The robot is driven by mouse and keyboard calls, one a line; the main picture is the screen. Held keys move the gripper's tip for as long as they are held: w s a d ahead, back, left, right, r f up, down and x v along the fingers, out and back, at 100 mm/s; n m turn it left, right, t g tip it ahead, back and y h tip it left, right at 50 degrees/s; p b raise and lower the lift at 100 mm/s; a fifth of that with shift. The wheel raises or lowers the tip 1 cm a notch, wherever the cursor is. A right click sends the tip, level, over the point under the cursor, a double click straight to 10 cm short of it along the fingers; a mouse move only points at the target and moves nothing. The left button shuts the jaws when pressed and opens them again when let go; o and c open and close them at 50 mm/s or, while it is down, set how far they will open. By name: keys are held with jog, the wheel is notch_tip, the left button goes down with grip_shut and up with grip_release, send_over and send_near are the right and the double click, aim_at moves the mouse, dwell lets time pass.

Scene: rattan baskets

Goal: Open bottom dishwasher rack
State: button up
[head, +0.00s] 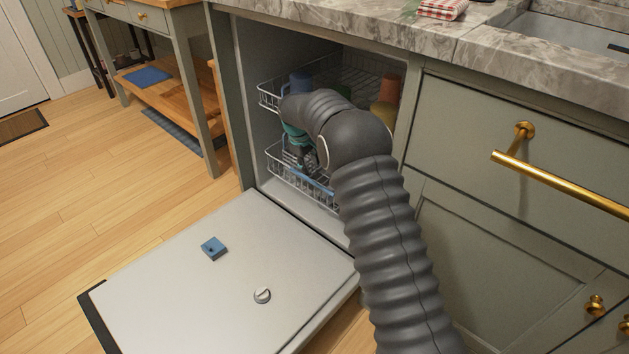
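The dishwasher door (190,285) lies folded down and open. The bottom rack (283,172), a wire basket with a blue strip (315,183) along its front, sits inside the cavity. My gripper (304,166) is at the front of the bottom rack, pointing down near the blue strip. It is small, dark and partly covered by my arm, so I cannot tell whether it touches the rack or whether its fingers are open or shut. My arm also hides the right part of the rack.
The top rack (268,97) above holds a blue cup (300,82) and an orange cup (390,89). A drawer with a brass handle (560,182) is at right.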

aim_at(315, 183)
jog(key=x, duration=0.8)
jog(key=shift+d+f, duration=0.1)
jog(key=shift+f, duration=0.2)
grip_shut()
